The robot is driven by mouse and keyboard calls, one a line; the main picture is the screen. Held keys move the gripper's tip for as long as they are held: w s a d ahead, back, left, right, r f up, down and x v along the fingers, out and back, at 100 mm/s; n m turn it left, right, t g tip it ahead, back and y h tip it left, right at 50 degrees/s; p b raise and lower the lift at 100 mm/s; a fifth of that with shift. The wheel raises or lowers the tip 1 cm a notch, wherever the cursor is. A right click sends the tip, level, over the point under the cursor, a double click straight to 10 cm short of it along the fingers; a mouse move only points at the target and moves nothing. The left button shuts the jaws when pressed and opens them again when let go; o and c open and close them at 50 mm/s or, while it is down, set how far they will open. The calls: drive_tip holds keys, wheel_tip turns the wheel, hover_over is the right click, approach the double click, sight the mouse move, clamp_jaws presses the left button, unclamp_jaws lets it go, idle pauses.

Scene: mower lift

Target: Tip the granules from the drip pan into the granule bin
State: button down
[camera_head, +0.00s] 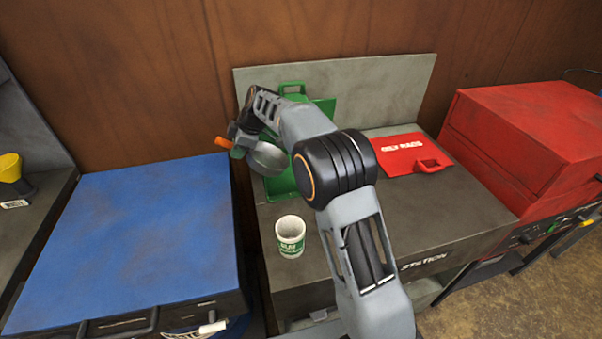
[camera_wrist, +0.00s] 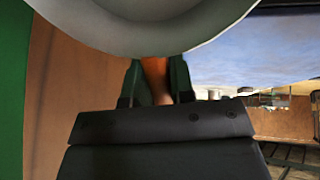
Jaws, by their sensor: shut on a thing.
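My gripper (camera_head: 240,146) is shut on the orange handle of a round grey pan, which I take as the drip pan (camera_head: 268,158). In the wrist view the handle is between the dark green fingers (camera_wrist: 157,82), and the pan's pale rim (camera_wrist: 150,48) fills the top. The pan is over or in front of a green container (camera_head: 283,188) at the back of the grey bench, likely the granule bin. A green panel with a handle (camera_head: 292,87) stands up behind it, perhaps its open lid. My arm hides much of the container. The pan's inside and any granules cannot be made out.
A white cup with a green label (camera_head: 290,238) stands on the bench near the front left. A red lid marked oily rags (camera_head: 400,154) lies to the right. A blue cabinet (camera_head: 130,240) is left, a red one (camera_head: 530,130) right. A grey backboard (camera_head: 390,95) rises behind.

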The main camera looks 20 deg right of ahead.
drive_tip(key=shift+d+r+y+b, duration=0.2)
drive_tip(key=shift+d+r+y, duration=0.25)
drive_tip(key=shift+d, duration=0.25)
drive_tip(key=shift+d+r+y+b, duration=0.15)
drive_tip(key=shift+d+r+y, duration=0.2)
drive_tip(key=shift+d+r, duration=0.45)
drive_tip(key=shift+d, duration=0.05)
drive_tip(key=shift+d+r+y, duration=0.45)
drive_tip(key=shift+y, duration=0.05)
drive_tip(key=shift+d+r+y, duration=0.25)
drive_tip(key=shift+d+y, duration=0.05)
drive_tip(key=shift+d, duration=0.05)
drive_tip(key=shift+r, duration=0.1)
drive_tip(key=shift+d+r+m+y, duration=0.3)
drive_tip(key=shift+d+r+y, duration=0.1)
drive_tip(key=shift+d, duration=0.1)
drive_tip(key=shift+d+r, duration=0.15)
drive_tip(key=shift+d, duration=0.1)
drive_tip(key=shift+d+r+y+p, duration=0.25)
drive_tip(key=shift+y+p, duration=0.05)
drive_tip(key=shift+y, duration=0.1)
drive_tip(key=shift+d+r+y+p, duration=0.6)
drive_tip(key=shift+d+r+y, duration=0.15)
drive_tip(key=shift+d, duration=0.25)
